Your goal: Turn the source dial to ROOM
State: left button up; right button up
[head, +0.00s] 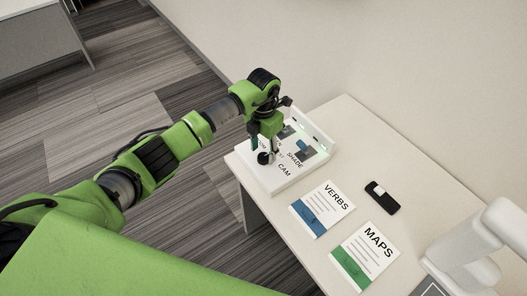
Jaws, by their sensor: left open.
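A white control box (280,181) stands at the left end of the table, with the printed words SHADE and CAM readable on its top. Other lettering is partly hidden by my left gripper. A small round black part (264,158), probably the source dial, shows at the fingertips; its pointing direction cannot be made out. My left gripper (263,150) is open and points down over the left part of the box, at or just above this black part. Whether it touches cannot be told. My right gripper is out of view.
A blue-edged VERBS card (322,208), a green-edged MAPS card (366,254) and a black device (382,198) lie on the table (345,140). A white jointed device (470,250) stands at lower right. A wall runs behind the table.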

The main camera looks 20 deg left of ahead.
aim_at(262, 158)
pick_arm(q)
jog(key=shift+f, duration=1.3)
jog(key=c, duration=1.1)
jog(key=shift+n, duration=0.4)
jog(key=n, duration=0.4)
jog(key=shift+w+n, duration=0.1)
jog(key=shift+n, duration=0.2)
jog(key=n, duration=0.5)
jog(key=shift+r, duration=0.1)
jog(key=shift+n, duration=0.4)
